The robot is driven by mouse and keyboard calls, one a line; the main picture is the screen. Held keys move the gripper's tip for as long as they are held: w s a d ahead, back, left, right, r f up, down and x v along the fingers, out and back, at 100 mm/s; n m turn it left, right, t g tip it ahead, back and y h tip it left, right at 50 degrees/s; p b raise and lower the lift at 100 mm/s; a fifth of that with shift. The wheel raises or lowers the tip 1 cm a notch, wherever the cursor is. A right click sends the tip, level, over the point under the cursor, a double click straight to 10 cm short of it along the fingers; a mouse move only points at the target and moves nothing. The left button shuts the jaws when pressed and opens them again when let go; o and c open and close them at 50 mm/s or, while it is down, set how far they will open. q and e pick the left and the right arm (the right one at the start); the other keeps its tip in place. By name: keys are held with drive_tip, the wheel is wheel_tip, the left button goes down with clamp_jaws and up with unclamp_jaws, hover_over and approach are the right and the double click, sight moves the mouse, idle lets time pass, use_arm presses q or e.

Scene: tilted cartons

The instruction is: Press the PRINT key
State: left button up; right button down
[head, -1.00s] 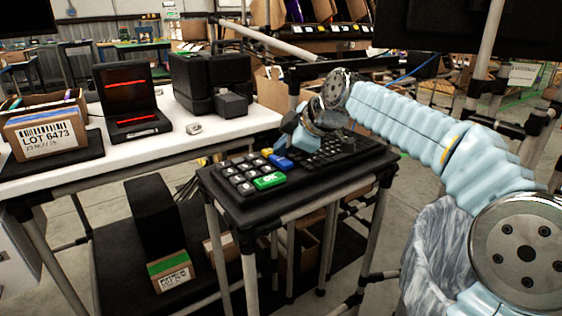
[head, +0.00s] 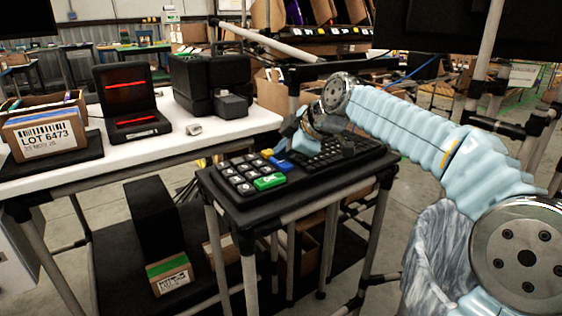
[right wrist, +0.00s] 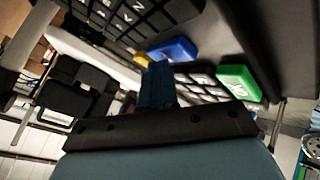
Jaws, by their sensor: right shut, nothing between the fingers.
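A black keypad (head: 238,187) with several white-marked keys lies on the left part of a small black stand. At its right edge are a yellow key (head: 267,153), a blue key (head: 284,166) and a green key (head: 269,182). No PRINT label is readable. My right gripper (head: 281,146) is shut and empty, just above and behind the blue key. In the right wrist view its blue fingertips (right wrist: 158,70) are close to the blue key (right wrist: 173,48) and yellow key; I cannot tell whether they touch. The green key (right wrist: 237,82) is farther right. My left gripper is not in view.
A black keyboard (head: 335,153) lies right of the keypad, partly under my right wrist. A white table (head: 218,129) at left carries a carton (head: 48,130), an open black device with red lines (head: 131,103) and a black printer-like machine (head: 213,85).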

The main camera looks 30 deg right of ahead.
sight(284, 163)
drive_tip(key=shift+r, duration=0.15)
drive_tip(key=shift+r+p, duration=0.6)
drive_tip(key=shift+r, duration=0.2)
wheel_tip(284, 163, up, 5)
drive_tip(key=p, duration=0.4)
idle(0.8)
